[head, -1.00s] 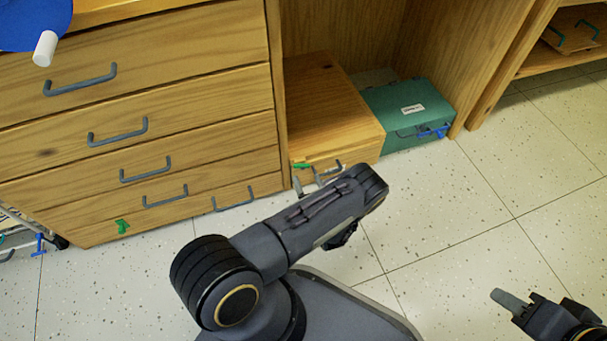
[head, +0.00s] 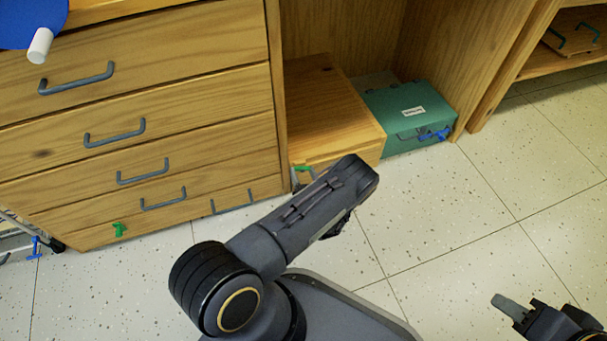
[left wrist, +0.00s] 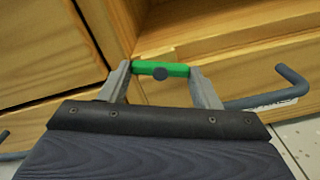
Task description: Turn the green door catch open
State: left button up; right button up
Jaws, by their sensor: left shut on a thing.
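In the head view the catch (head: 303,169) shows at the box's left front edge, partly hidden. My left gripper (left wrist: 162,76) is shut on the catch, one finger at each end. In the head view my left arm hides most of that gripper (head: 305,179). The low wooden box (head: 333,105) has a grey handle (left wrist: 280,90) right of the catch. My right gripper (head: 512,308) is at the lower right; only one finger shows clearly.
A drawer cabinet (head: 200,92) with grey handles stands left of the box, with another green catch (head: 119,229) low on it. A teal box (head: 385,105) with a blue catch (head: 434,133) stands right. The speckled floor (head: 470,220) in front is clear.

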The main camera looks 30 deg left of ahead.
pick_arm(q)
jog(key=n, duration=0.4)
jog(key=shift+d+n, duration=0.1)
jog(key=shift+n, duration=0.2)
jog(key=o, duration=0.7)
jog(key=p+v, duration=0.2)
jog(key=v, duration=0.5)
jog(key=shift+s+d+p, duration=0.25)
jog(key=shift+p, duration=0.05)
